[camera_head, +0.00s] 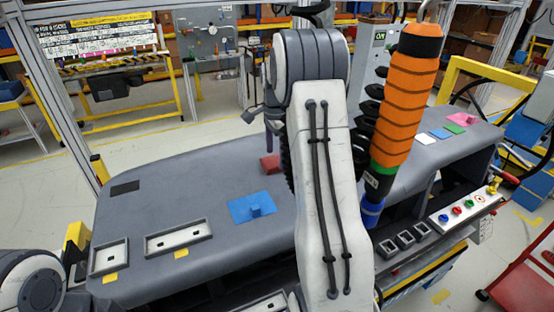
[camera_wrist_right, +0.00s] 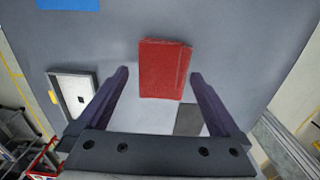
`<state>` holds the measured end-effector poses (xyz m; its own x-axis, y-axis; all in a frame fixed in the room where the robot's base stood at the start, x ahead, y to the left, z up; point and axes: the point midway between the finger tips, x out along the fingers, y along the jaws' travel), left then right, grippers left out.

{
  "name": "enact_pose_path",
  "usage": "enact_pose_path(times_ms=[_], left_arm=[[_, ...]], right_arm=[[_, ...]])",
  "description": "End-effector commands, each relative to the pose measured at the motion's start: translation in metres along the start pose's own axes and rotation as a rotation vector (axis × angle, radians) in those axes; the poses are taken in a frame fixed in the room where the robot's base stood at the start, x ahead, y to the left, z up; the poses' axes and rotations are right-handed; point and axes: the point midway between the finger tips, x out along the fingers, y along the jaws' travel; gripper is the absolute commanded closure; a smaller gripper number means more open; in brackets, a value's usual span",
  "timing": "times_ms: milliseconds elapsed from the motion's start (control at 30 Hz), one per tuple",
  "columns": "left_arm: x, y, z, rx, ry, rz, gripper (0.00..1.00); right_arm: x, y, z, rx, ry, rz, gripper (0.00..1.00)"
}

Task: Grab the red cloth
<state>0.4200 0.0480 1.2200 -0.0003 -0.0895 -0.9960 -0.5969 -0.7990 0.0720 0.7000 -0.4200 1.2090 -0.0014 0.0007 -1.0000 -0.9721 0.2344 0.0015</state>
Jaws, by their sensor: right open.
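The red cloth (camera_head: 270,166) lies on the grey dashboard surface (camera_head: 180,205), partly hidden behind my right arm in the head view. In the right wrist view the red cloth (camera_wrist_right: 164,68) is a folded-looking red rectangle. My right gripper (camera_head: 269,143) is above and near the cloth. In the wrist view its two dark purple fingers (camera_wrist_right: 160,76) are spread apart, one on each side of the cloth, with nothing between them held. My left arm shows only at the lower left corner; its gripper is out of view.
A blue mat (camera_head: 237,210) with a small blue block (camera_head: 256,204) lies in front of the cloth. Grey trays (camera_head: 178,238) sit along the near edge. An orange ribbed tool (camera_head: 402,95) hangs to the right of my arm. Coloured buttons (camera_head: 470,205) are at the right.

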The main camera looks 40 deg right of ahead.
Motion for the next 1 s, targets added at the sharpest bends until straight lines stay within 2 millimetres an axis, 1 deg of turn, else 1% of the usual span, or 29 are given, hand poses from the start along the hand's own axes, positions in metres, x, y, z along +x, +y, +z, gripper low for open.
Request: enact_pose_path(times_ms=[33,100,200,400,433,467,500,567,600,633,867,933,1000], left_arm=[[-0.006,0.000,-0.001,0.001,0.000,0.000,0.50],[-0.008,0.001,-0.001,0.001,0.000,0.000,0.50],[-0.009,0.001,-0.001,0.001,0.000,0.000,0.50],[-0.008,0.001,0.000,0.001,0.000,0.000,0.50],[-0.008,0.001,0.000,0.001,0.000,0.000,0.50],[-0.008,0.001,0.000,0.001,0.000,0.000,0.50],[-0.008,0.001,0.000,0.001,0.000,0.000,0.50],[-0.008,0.001,0.000,0.001,0.000,0.000,0.50],[-0.008,0.001,0.000,0.001,0.000,0.000,0.50],[-0.008,0.001,0.000,0.001,0.000,0.000,0.50],[-0.007,0.001,0.000,0.001,0.000,0.000,0.50],[-0.005,0.000,0.000,0.001,0.000,0.000,0.50],[-0.001,0.000,0.000,0.000,0.000,0.000,0.50]], right_arm=[[0.005,0.001,0.000,0.000,-0.001,0.004,0.00],[0.013,0.001,0.000,0.000,-0.001,0.002,0.00],[0.020,0.000,0.000,0.000,0.000,0.000,0.00],[0.021,0.000,0.000,0.000,0.000,-0.001,0.00],[0.021,0.000,0.000,0.000,0.000,-0.001,0.08],[0.021,0.000,0.000,0.000,0.000,-0.001,0.19],[0.020,0.000,0.000,0.000,0.000,-0.001,0.34],[0.020,0.000,0.000,-0.001,0.000,-0.001,0.57],[0.020,0.000,0.000,-0.001,0.000,-0.001,0.73],[0.020,0.000,0.000,-0.001,0.000,-0.001,0.80],[0.019,0.000,0.000,-0.001,0.001,-0.002,0.80],[0.015,-0.001,0.000,-0.001,0.001,-0.005,0.80],[0.007,-0.001,-0.001,-0.001,0.002,-0.007,0.80]])
